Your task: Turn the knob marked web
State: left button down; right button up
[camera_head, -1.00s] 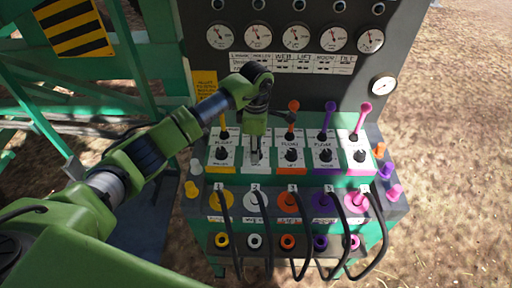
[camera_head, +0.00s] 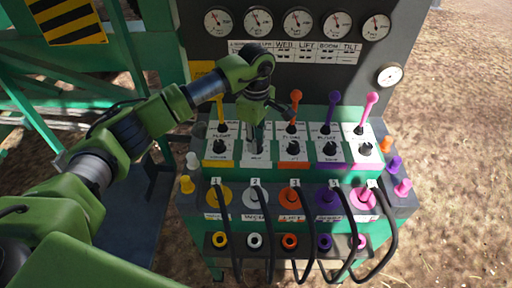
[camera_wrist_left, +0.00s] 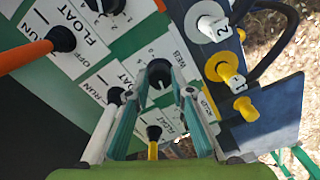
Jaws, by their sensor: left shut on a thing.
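The black knob marked WEB (camera_wrist_left: 158,74) sits on a white plate beside its printed WEB label in the left wrist view. My left gripper (camera_wrist_left: 160,84) has one finger on each side of this knob and is shut on it. In the head view my left gripper (camera_head: 257,138) points down at the white plate (camera_head: 256,161), second from the left in the control row, and mostly hides the knob. The knob's exact angle is hard to read. My right gripper is not in view.
An orange lever (camera_head: 294,105) stands close to the right of my gripper, and a yellow lever (camera_head: 221,115) to its left. Purple (camera_head: 329,115) and pink (camera_head: 367,112) levers stand farther right. Gauges (camera_head: 299,23) line the panel behind. Black hoses (camera_head: 306,240) hang in front.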

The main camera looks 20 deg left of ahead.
pick_arm(q)
jog(key=shift+m+b, duration=1.5)
jog(key=shift+m, duration=0.1)
jog(key=c, duration=1.8)
grip_release()
jog(key=shift+r, duration=0.15)
notch_tip(320, 180, up, 12)
jog(key=shift+f, duration=0.1)
jog(key=shift+f, duration=0.1)
